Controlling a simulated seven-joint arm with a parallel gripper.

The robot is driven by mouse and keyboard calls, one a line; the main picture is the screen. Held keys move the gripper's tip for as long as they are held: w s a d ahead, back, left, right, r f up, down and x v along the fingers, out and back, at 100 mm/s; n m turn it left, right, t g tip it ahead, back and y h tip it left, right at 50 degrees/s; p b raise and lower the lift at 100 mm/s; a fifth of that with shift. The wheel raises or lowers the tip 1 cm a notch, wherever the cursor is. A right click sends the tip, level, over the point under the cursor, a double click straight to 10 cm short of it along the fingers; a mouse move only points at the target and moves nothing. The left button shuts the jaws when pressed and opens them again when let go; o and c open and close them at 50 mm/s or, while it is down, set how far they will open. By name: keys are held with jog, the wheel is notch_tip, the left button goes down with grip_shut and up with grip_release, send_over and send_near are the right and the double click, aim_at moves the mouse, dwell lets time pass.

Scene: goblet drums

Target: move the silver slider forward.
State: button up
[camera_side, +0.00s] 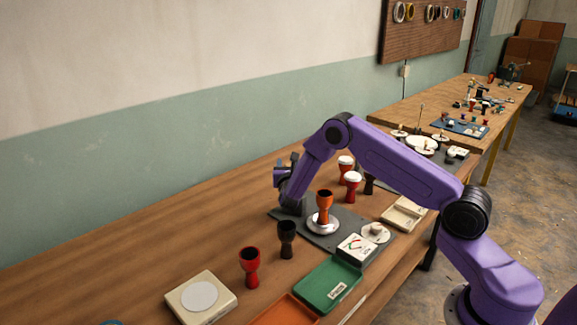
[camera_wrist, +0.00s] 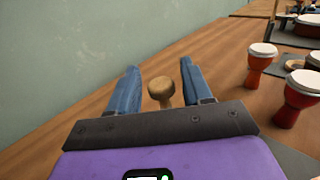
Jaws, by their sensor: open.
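My gripper (camera_side: 288,190) is low over the far left end of a dark grey plate (camera_side: 352,222) in the side view. In the wrist view its two blue fingers (camera_wrist: 158,92) are apart, with a tan, round-headed knob (camera_wrist: 160,90) standing between them. I see gaps on both sides of the knob's head; its lower part is hidden by my gripper body. On the plate, an orange goblet drum (camera_side: 324,203) stands upright on a pale silvery disc (camera_side: 314,229). I cannot tell which part is the silver slider; my gripper and arm may hide it.
Red drums with white tops (camera_side: 353,187) stand behind the plate, also in the wrist view (camera_wrist: 297,95). A black drum (camera_side: 286,240) and red drum (camera_side: 250,268) stand in front. A green tray (camera_side: 328,284) and white meter (camera_side: 356,248) are nearby. The table by the wall is clear.

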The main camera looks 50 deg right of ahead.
grip_shut()
jog(key=shift+s, duration=2.45)
grip_release()
jog(key=v, duration=1.7)
jog(key=shift+s+a, duration=0.2)
jog(key=shift+r, duration=0.15)
